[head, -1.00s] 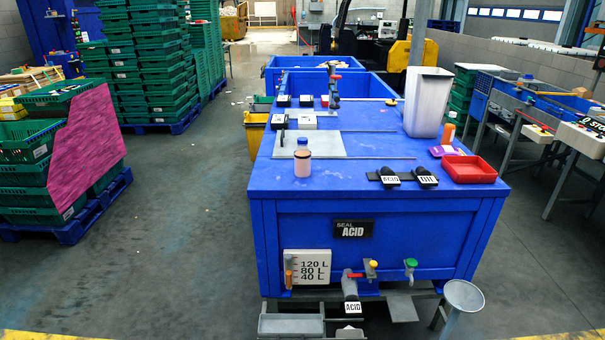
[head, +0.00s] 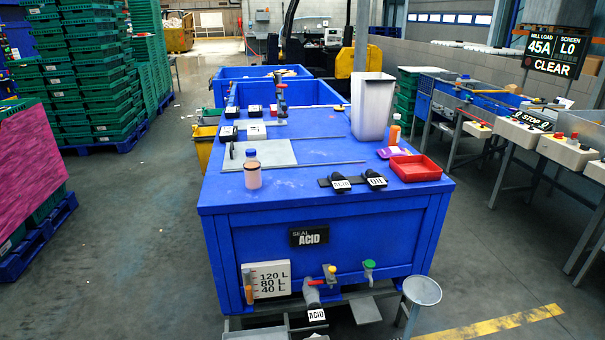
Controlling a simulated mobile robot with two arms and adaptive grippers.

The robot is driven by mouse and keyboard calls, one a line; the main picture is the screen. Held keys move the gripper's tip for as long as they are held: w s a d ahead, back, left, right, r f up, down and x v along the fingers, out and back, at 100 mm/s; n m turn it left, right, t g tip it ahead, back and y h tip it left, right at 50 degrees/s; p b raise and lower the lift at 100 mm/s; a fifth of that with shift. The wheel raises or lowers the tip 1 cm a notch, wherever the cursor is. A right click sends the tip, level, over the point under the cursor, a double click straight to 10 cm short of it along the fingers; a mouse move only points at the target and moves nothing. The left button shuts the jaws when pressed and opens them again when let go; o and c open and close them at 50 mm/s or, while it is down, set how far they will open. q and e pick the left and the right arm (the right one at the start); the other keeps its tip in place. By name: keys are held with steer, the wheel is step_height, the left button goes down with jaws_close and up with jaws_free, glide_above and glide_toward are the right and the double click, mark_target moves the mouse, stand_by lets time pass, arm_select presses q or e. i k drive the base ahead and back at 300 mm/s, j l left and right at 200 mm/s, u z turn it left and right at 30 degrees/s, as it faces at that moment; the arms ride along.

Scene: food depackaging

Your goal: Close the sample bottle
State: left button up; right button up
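The sample bottle (head: 252,174) stands upright on the blue bench top, near its front left part. It holds a pinkish content and has a blue top (head: 251,153). Whether the blue top is fully shut I cannot tell at this size. An orange bottle (head: 394,132) stands at the right side of the bench, by the white bin. Neither of my grippers shows in the head view.
The blue bench (head: 290,203) carries a grey plate (head: 268,154), two black labelled holders (head: 341,183), a red tray (head: 415,168) and a tall white bin (head: 372,106). A round-topped stand (head: 422,291) is at its front right. Floor is free on the left.

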mark_target(252, 168)
steer(key=z, duration=1.85)
steer(key=k+j, duration=0.1)
steer(key=j, duration=1.1)
steer(key=k+j, duration=0.15)
steer(key=j, duration=0.45)
steer(key=k+j, duration=0.1)
steer(key=j, duration=1.1)
steer(key=k+j, duration=0.15)
steer(key=j, duration=1.05)
steer(key=k+j+z, duration=0.1)
steer(key=j, duration=0.5)
steer(key=k, duration=0.05)
